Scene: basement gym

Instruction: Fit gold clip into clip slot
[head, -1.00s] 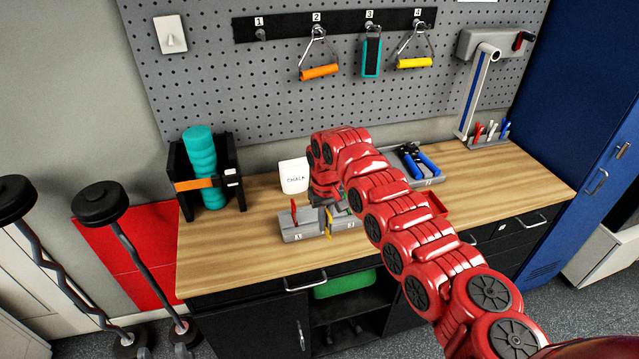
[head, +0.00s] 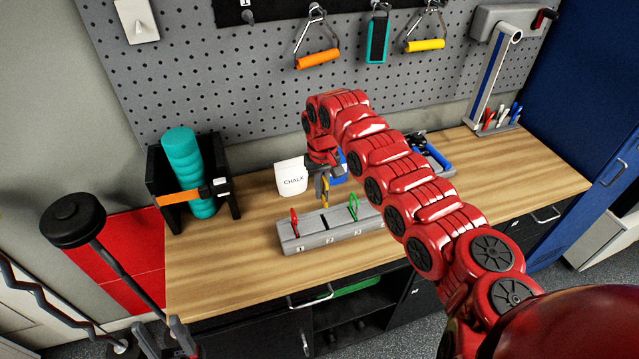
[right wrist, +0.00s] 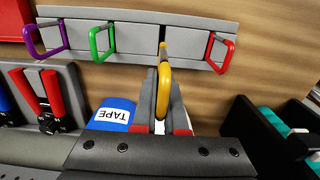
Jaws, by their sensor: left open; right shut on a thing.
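The gold clip (head: 325,190) is held upright in my right gripper (head: 322,186), just behind and above the grey clip rack (head: 335,236). In the right wrist view the gold clip (right wrist: 164,92) sits between the shut fingers (right wrist: 160,112); its far end overlaps the near part of the rack's empty slot (right wrist: 162,36). A red clip (head: 294,224) and a green clip (head: 353,207) stand in the slots on either side. I cannot tell whether the gold clip touches the rack.
A white chalk container (head: 291,178) stands close behind the rack. A teal roller in a black holder (head: 188,180) stands left. The wooden bench (head: 220,265) is clear at front left.

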